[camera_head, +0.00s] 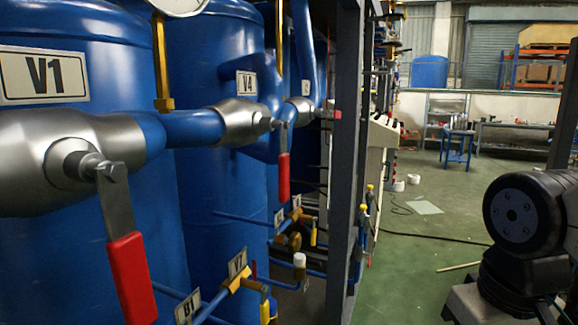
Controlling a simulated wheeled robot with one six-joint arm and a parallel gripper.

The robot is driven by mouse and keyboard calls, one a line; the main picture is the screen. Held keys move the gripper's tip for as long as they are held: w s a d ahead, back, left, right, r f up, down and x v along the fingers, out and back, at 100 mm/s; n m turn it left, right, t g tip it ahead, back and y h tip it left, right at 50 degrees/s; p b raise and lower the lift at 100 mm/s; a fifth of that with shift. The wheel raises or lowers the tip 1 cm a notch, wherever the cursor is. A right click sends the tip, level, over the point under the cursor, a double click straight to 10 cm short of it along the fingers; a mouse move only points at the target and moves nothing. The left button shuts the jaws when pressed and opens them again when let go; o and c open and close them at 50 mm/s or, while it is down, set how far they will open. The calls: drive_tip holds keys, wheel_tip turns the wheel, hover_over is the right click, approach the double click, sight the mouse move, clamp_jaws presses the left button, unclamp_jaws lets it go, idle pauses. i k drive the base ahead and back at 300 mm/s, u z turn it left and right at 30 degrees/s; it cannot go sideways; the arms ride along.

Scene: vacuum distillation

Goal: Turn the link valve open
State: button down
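No valve carries a readable "link" label, so I cannot tell which one is the link valve. A large silver valve (62,150) sits on the blue pipe at the left front, and its red lever (131,278) hangs down across the pipe. A second silver valve (240,122) is farther along, with its red lever (284,178) also hanging down. A small yellow valve (238,284) is low down by the V7 tag. A dark arm link of mine shows at the right edge; my gripper is not in view.
Blue tanks (212,190) marked V1 and V4 fill the left side. A dark grey upright post (343,150) stands beside them. The green floor (440,215) is mostly clear, with a cable and a pale sheet on it. A blue stool (458,146) stands farther back.

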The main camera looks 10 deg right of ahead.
sight(284, 159)
drive_tip(key=z, duration=0.65)
drive_tip(key=k, duration=0.95)
drive_tip(key=u, duration=0.8)
drive_tip(key=i, duration=0.5)
drive_tip(key=u, duration=0.1)
